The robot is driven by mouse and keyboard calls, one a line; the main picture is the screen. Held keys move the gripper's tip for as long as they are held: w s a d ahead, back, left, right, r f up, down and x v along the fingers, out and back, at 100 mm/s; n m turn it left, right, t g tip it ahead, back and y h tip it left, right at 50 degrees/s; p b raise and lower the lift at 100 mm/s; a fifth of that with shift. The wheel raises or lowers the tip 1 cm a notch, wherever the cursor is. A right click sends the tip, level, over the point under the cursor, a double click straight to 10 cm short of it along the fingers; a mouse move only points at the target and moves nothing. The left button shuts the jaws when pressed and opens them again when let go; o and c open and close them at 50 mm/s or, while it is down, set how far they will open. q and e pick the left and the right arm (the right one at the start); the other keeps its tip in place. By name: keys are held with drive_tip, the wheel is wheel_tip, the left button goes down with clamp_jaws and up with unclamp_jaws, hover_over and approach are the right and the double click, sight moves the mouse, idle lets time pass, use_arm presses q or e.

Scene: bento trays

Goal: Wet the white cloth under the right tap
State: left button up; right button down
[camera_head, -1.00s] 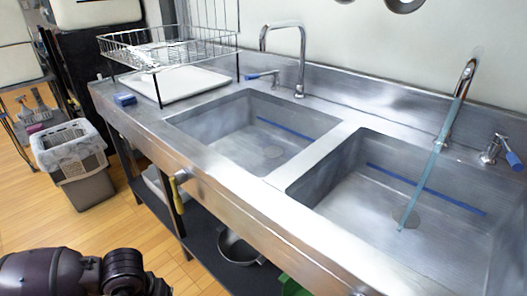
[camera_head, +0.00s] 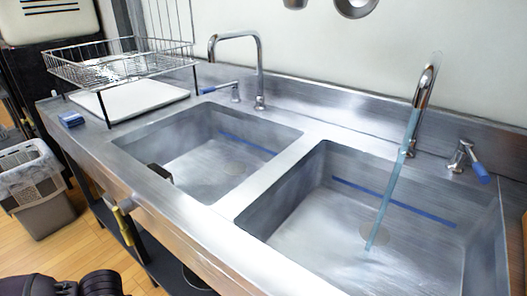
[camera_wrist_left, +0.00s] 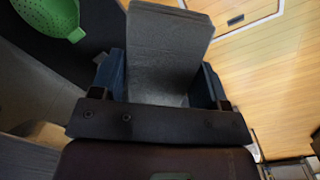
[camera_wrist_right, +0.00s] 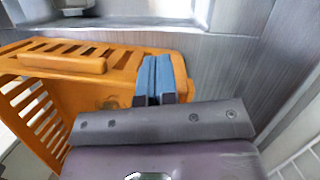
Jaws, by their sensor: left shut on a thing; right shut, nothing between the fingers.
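The right tap (camera_head: 425,85) stands behind the right basin (camera_head: 290,215). A stream of water (camera_head: 392,185) runs from it onto the basin floor. In the left wrist view, my left gripper (camera_wrist_left: 160,85) is shut on a flat, folded piece that looks like the white cloth (camera_wrist_left: 168,40), grey in shadow. Wooden floor shows beyond it. In the right wrist view, my right gripper (camera_wrist_right: 155,75) is shut and empty, its blue fingers together in front of an orange basket. Neither gripper can be made out clearly in the head view.
The left basin (camera_head: 190,165) has its own tap (camera_head: 258,70). A wire rack (camera_head: 120,65) and blue sponge (camera_head: 71,119) are at the left. An orange slotted basket (camera_wrist_right: 95,85) is close to my right gripper. A green colander (camera_wrist_left: 50,15) shows in the left wrist view. A bin (camera_head: 40,195) stands left.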

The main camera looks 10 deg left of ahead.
use_arm(q)
drive_tip(key=shift+s+f+b, duration=0.3)
drive_tip(key=shift+f, duration=0.55)
drive_tip(key=shift+s+f+g+b, duration=0.25)
drive_tip(key=shift+f+g+b, duration=0.1)
drive_tip(key=shift+f, duration=0.35)
drive_tip(key=shift+s+f, duration=0.1)
drive_tip(key=shift+f, duration=0.05)
use_arm(e)
drive_tip(key=w+a+f, duration=0.2)
drive_tip(key=a+f, duration=0.3)
drive_tip(key=shift+f, duration=0.4)
drive_tip(key=shift+a, duration=0.1)
